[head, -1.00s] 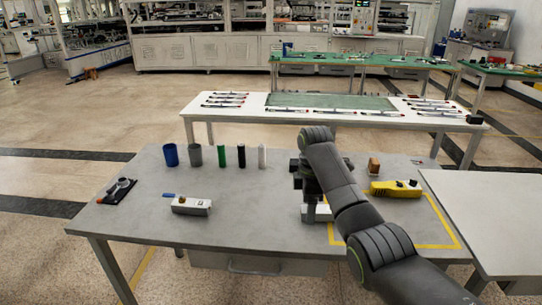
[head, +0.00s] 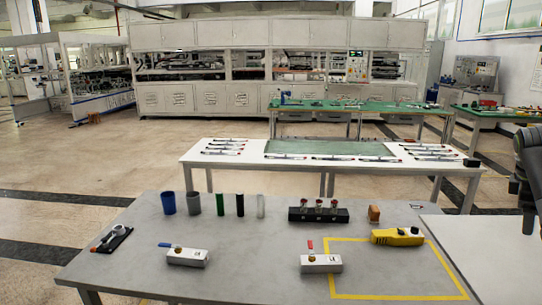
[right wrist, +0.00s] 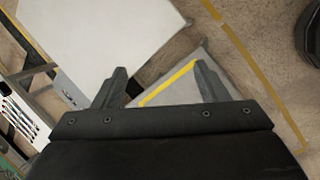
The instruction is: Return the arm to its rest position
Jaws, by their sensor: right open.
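My right arm stands at the right edge of the head view, with its gripper (head: 524,200) partly cut off by the frame edge, beside the white table. In the right wrist view the right gripper (right wrist: 162,88) has its two fingers apart with nothing between them. Below it show the floor, a white tabletop and a corner of the grey table with yellow tape. My left arm is not in view.
A white table (head: 500,250) stands at the right. The grey table's front middle is clear.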

